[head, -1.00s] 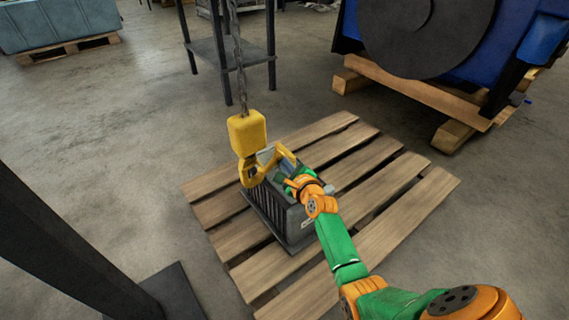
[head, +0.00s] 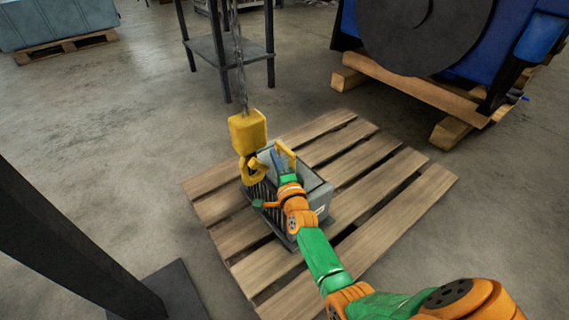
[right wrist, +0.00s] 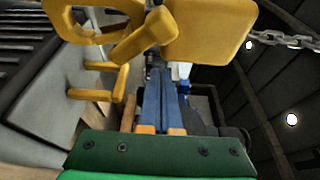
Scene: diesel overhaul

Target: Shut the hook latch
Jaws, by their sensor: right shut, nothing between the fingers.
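The yellow hook (head: 252,172) hangs under its yellow block (head: 247,132), over the left side of a grey ribbed load (head: 318,194). In the right wrist view, the hook (right wrist: 72,22) is at upper left and a short yellow bar, seemingly the latch (right wrist: 146,38), slants between hook and block (right wrist: 212,28). I cannot tell whether the latch touches the hook tip. The load's yellow handle (right wrist: 112,84) looks apart from the hook. My right gripper (head: 276,156) is shut and empty beside the hook; its blue fingers (right wrist: 161,80) lie together below the block. My left gripper is out of view.
The load stands on a wooden pallet (head: 401,190). A chain (head: 238,65) rises from the block. A dark post (head: 65,235) stands at left, a dark metal stand (head: 227,50) behind, and a large blue machine (head: 480,45) at back right. The floor between is clear.

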